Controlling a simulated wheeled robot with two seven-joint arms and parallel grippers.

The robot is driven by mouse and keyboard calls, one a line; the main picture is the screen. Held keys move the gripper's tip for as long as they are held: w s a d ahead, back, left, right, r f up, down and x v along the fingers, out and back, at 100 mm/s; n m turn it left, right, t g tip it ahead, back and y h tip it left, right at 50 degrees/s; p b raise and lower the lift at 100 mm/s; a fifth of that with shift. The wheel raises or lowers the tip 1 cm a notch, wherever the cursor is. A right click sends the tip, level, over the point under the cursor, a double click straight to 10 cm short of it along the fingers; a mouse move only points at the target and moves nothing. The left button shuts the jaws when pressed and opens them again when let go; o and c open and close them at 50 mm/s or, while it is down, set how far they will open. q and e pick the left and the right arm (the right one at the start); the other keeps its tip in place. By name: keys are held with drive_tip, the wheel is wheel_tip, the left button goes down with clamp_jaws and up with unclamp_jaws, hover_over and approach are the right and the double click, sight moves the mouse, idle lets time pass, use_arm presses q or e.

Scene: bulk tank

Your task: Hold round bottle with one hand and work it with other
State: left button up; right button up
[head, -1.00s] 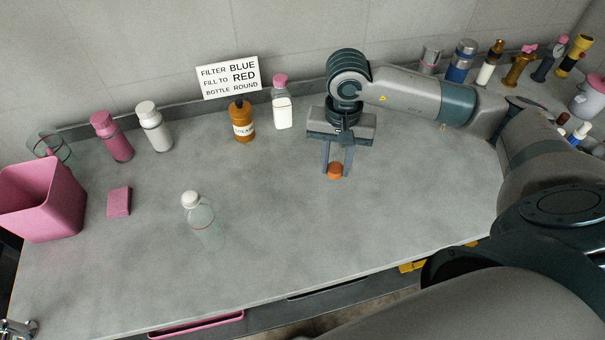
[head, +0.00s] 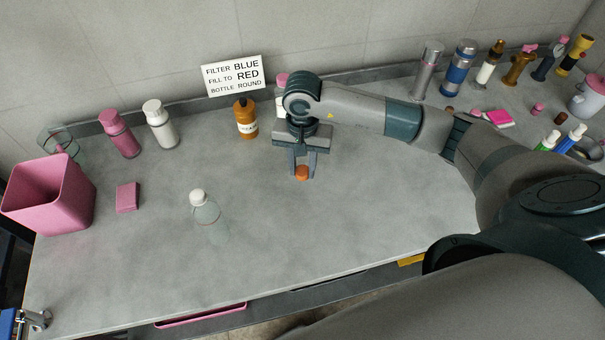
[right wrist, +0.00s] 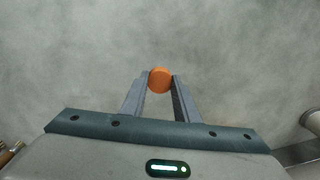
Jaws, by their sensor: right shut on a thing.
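A clear round bottle (head: 207,212) with a white cap (head: 198,195) stands upright on the grey counter (head: 150,260), left of the middle in the head view. A thin red line shows on it. My right gripper (head: 303,170) is shut on a small orange round piece (head: 302,173), to the right of the clear bottle and apart from it. The orange piece also sits between the fingertips in the right wrist view (right wrist: 160,80). My left gripper is not in view.
A pink bin (head: 50,200) and pink block (head: 127,198) are at left. Several containers stand at the right back. The front middle is clear.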

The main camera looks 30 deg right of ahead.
sight(302, 171)
wheel_tip(302, 171, down, 3)
drive_tip(key=shift+s+r+p, duration=0.1)
drive_tip(key=shift+r+p, duration=0.05)
drive_tip(key=shift+p, duration=0.6)
drive_tip(key=shift+f, duration=0.5)
drive_tip(key=shift+f, duration=0.2)
drive_tip(key=o, duration=1.2)
drive_tip(key=shift+c, duration=0.2)
drive_tip(key=shift+r, duration=0.25)
